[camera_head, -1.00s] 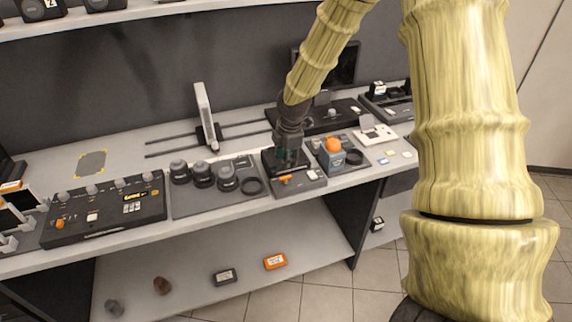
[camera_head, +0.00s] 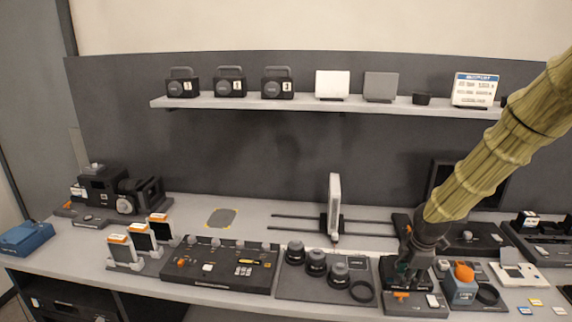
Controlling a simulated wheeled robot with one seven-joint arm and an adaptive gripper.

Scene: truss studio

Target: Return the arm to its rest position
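My arm reaches in from the upper right in the head view. My gripper (camera_head: 408,268) is low at the workbench, pointing down over a small dark unit (camera_head: 420,306) with an orange part on its front. The fingers are small and dark against that unit. I cannot tell whether they touch it or whether anything is between them.
Right of my gripper stands a grey block with an orange knob (camera_head: 463,272). Left are several black lenses (camera_head: 316,262), a control panel (camera_head: 222,266) and an upright white panel (camera_head: 334,206) by rails. A shelf (camera_head: 300,103) with black boxes runs above. The bench around the yellow-edged patch (camera_head: 221,218) is clear.

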